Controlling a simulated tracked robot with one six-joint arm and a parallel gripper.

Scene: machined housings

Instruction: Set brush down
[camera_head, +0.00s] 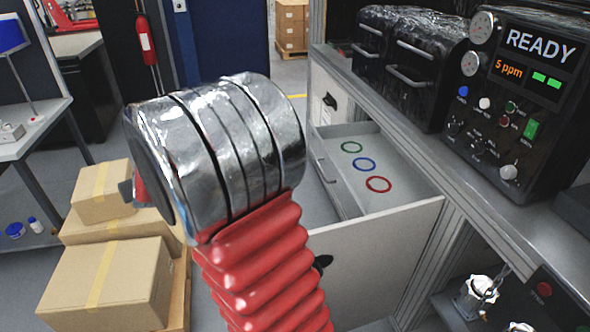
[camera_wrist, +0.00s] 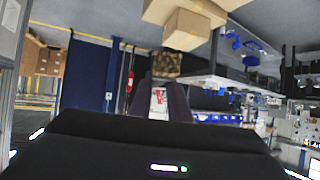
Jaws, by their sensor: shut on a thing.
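In the wrist view, my gripper (camera_wrist: 164,92) shows as two dark fingers, shut on the brush. The brush has a brown, bristly-looking block (camera_wrist: 180,65) that sticks out beyond the fingertips. A pale part with red marks shows between the fingers. In the head view, my chrome and red arm fills the middle and hides most of the gripper and brush. The brush is held up in the air; I see no surface touching it.
An open drawer (camera_head: 405,208) at right holds a green ring (camera_head: 351,147), a blue ring (camera_head: 364,164) and a red ring (camera_head: 378,185). A black control box (camera_head: 520,100) reading READY stands on the bench above. Cardboard boxes (camera_head: 105,285) are stacked at left.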

